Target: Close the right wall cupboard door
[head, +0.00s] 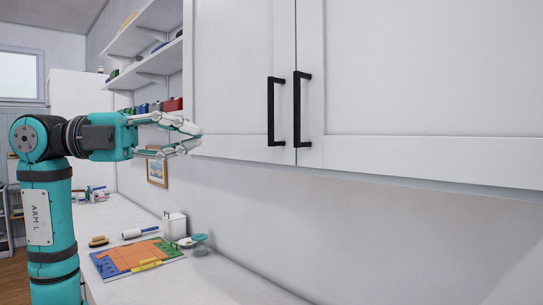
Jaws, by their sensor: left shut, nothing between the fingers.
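The right wall cupboard door (420,80) is a white panel filling the right of the head view, with a black bar handle (301,110) near its left edge. The left cupboard door (232,80) is beside it, with its own black handle (276,111). The two doors meet at a narrow seam and look flush or nearly so; I cannot tell whether a small gap remains. My left gripper (198,138) is shut and empty, pointing right near the left door's lower left corner, well left of both handles. My right gripper is not in view.
A counter (225,285) runs below the cupboard, holding a colourful board (137,257), a white container (174,225), a teal dish (200,238) and a roller (141,231). Open shelves (150,30) and a framed picture (157,172) are left of the cupboard. The wall space below the doors is clear.

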